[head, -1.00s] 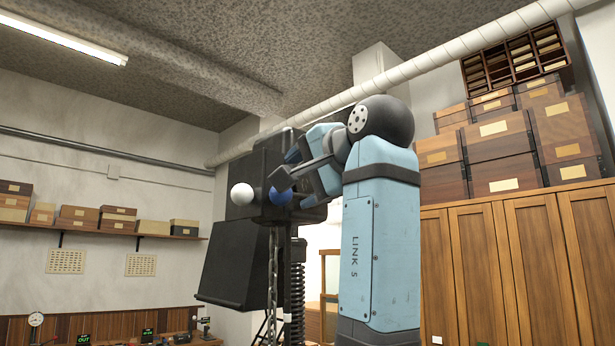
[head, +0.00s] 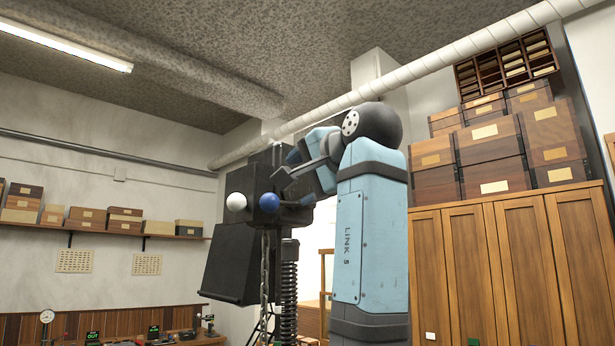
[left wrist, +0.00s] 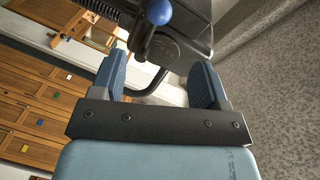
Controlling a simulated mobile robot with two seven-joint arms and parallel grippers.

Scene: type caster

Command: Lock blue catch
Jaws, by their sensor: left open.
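The blue catch shows as a blue ball knob (head: 269,202) on the front of a black machine (head: 240,185) in the head view. In the left wrist view the blue knob (left wrist: 159,12) sits on a dark stem at the top, beyond the fingertips. My left gripper (head: 288,167) is open and empty, just above and to the right of the knob in the head view. In the left wrist view its blue fingers (left wrist: 160,76) stand apart with nothing between them. Contact with the machine cannot be told. My right gripper is not in view.
A white ball knob (head: 236,201) sits left of the blue one on the machine. A black coiled spring (head: 289,275) and a chain hang below. Wooden cabinets (head: 500,270) with stacked boxes stand at the right. A shelf with boxes (head: 75,218) runs along the left wall.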

